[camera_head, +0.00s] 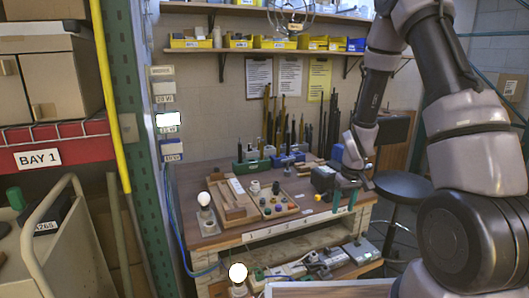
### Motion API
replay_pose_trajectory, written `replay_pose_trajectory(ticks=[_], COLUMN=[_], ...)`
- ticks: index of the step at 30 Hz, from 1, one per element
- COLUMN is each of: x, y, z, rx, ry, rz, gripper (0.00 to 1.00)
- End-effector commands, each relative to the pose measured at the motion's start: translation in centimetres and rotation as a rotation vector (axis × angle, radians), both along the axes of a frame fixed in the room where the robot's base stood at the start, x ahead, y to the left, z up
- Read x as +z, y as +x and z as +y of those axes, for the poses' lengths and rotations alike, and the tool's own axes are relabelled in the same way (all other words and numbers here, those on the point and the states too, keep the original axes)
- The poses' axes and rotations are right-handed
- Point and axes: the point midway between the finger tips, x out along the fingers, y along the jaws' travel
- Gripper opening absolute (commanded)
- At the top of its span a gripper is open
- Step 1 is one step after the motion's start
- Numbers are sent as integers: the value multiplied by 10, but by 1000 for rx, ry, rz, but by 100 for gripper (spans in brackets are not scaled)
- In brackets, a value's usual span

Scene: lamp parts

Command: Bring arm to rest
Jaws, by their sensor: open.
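My arm reaches in from the right side of the head view and bends down over the workbench (185,183). My gripper (344,200) points down above the front right part of the bench. Its two teal fingers are apart, and nothing shows between them. A white bulb (204,198) stands upright on a small base (208,223) at the front left of the bench. Another bright white bulb (238,272) is at the bottom of the view. A wooden tray (234,214) with small coloured parts lies left of my gripper, apart from it.
A lower shelf (345,272) holds several grey devices. A black stool (403,186) stands right of the bench. A green rack post (135,130) and a cart (45,240) are at left. Yellow bins (270,43) line a wall shelf. Tall dark tools stand at the bench's back.

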Motion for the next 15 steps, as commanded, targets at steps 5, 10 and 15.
replay_pose_trajectory(ticks=[5,10,15], x=[93,172,241], y=[1,-17,-48], z=[0,1,2], rx=[-101,-196,-284], ry=[38,86,140], rz=[-87,-156,-224], gripper=[57,57,57])
